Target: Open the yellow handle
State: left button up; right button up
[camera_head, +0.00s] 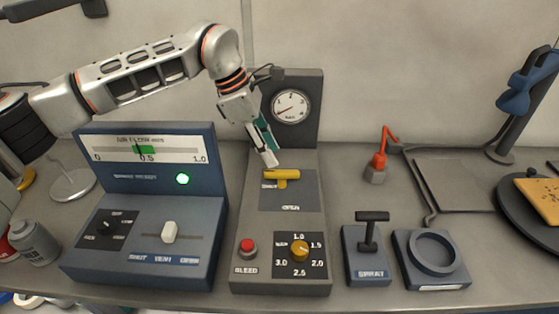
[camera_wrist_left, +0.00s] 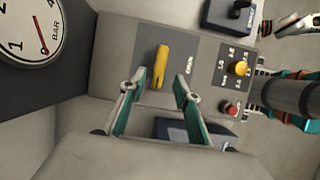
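The yellow handle (camera_head: 283,174) sits on the grey panel of the middle console, its bar crosswise and its left end by the SHUT label. OPEN is printed below it. In the left wrist view the handle (camera_wrist_left: 161,66) lies just beyond and between the fingertips, with no contact visible. My left gripper (camera_head: 268,158) is above and behind the handle in the head view. Its two teal-lined fingers (camera_wrist_left: 160,85) stand apart and hold nothing.
The pressure gauge (camera_head: 291,106) rises behind the handle. A red bleed button (camera_head: 248,247) and yellow dial (camera_head: 299,250) are in front. A blue console (camera_head: 140,262) stands left; a spray lever (camera_head: 372,230) and round holder (camera_head: 433,252) stand right. Bare bench (camera_head: 350,165) shows right of the console.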

aim_at(282, 171)
pick_arm(q)
jog(key=shift+p+x, duration=0.35)
jog(key=shift+x, duration=2.75)
grip_shut()
